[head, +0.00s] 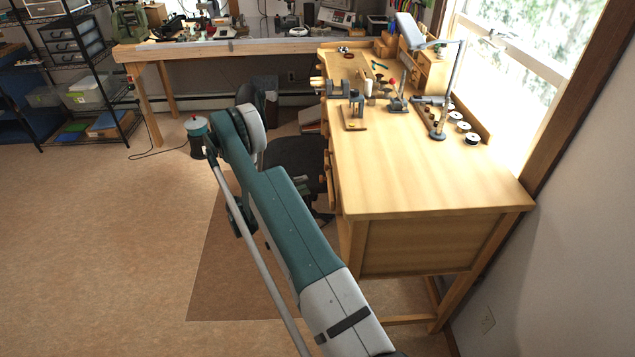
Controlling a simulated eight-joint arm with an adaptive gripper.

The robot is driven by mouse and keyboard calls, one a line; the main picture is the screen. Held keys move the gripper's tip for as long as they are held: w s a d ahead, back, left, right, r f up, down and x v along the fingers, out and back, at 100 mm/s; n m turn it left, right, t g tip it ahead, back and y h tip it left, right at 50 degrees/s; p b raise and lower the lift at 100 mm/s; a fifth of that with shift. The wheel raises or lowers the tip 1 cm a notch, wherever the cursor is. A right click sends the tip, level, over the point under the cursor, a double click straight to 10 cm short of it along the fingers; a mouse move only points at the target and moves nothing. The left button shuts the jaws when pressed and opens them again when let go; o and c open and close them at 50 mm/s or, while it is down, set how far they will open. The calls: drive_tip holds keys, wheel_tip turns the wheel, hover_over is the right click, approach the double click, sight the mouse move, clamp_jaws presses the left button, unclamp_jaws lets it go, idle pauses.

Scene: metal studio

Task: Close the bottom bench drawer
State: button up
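The wooden workbench (440,190) stands along the window side on the right. Its drawer fronts (328,172) face left and show only as a narrow, steeply angled strip with small knobs. I cannot tell from this view how far the bottom drawer is open; my arm and the bench top hide the lower part of that side. My teal and white arm reaches up from the lower middle to a joint left of the bench. My gripper does not show in this view.
A dark chair (300,172) stands close to the drawer side, partly behind my arm. Tools and a lamp (448,90) crowd the far bench top. The floor at left is clear.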

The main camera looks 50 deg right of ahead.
sight(324, 179)
drive_tip(key=shift+d, duration=0.1)
idle(0.3)
drive_tip(key=b+x, duration=0.1)
drive_tip(key=x, duration=0.6)
drive_tip(key=shift+s+d+b, duration=0.15)
drive_tip(key=shift+d+b, duration=0.1)
drive_tip(key=shift+b, duration=0.15)
clamp_jaws()
drive_tip(key=shift+s+d, duration=0.95)
unclamp_jaws()
drive_tip(key=shift+s, duration=0.1)
